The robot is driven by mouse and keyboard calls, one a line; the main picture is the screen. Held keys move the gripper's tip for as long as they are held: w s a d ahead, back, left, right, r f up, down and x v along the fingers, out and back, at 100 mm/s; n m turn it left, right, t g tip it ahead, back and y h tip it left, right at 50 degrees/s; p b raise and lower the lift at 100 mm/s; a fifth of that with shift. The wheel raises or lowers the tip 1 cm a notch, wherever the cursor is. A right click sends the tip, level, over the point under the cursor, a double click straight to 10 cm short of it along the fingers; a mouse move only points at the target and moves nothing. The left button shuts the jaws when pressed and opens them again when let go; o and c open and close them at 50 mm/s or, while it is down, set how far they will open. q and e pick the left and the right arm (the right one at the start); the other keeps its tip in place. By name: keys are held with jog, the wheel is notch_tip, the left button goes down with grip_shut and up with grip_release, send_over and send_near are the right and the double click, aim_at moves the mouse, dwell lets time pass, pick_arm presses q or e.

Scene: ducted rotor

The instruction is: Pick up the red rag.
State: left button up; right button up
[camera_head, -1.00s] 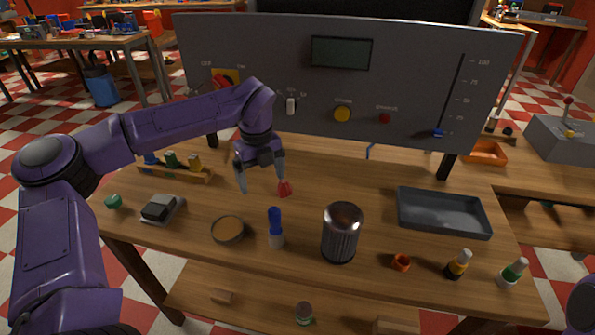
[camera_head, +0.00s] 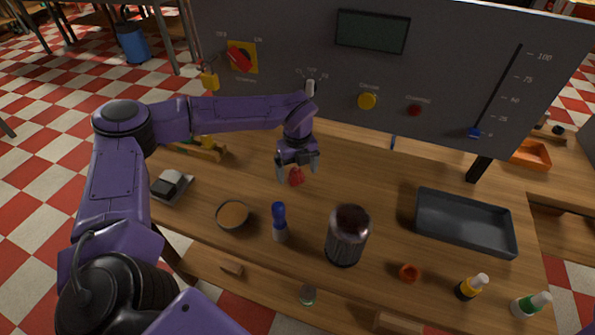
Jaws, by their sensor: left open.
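The red rag (camera_head: 296,176) is a small crumpled red piece on the wooden table, in the middle of the head view. My left gripper (camera_head: 298,173) is open and points down at the rag. Its fingertips show on either side of the rag in the picture. I cannot tell whether they touch it. My right gripper is not in view.
A blue-capped bottle (camera_head: 279,222), a round brown-filled dish (camera_head: 233,215) and a dark ribbed canister (camera_head: 347,236) stand nearer. A grey tray (camera_head: 464,222) lies at right. A grey control panel (camera_head: 300,45) rises behind. Table around the rag is clear.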

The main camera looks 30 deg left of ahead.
aim_at(296, 168)
pick_arm(q)
jog(key=shift+s+f, duration=0.15)
jog(key=shift+f, duration=0.05)
jog(key=shift+s+r, duration=0.1)
jog(key=shift+s, duration=0.15)
jog(key=shift+w, duration=0.15)
jog(key=c, duration=1.2)
notch_tip(296, 168, up, 10)
jog(key=shift+f+b, duration=0.1)
jog(key=shift+b, duration=0.9)
jog(key=shift+o, duration=1.1)
jog(key=shift+c, duration=0.2)
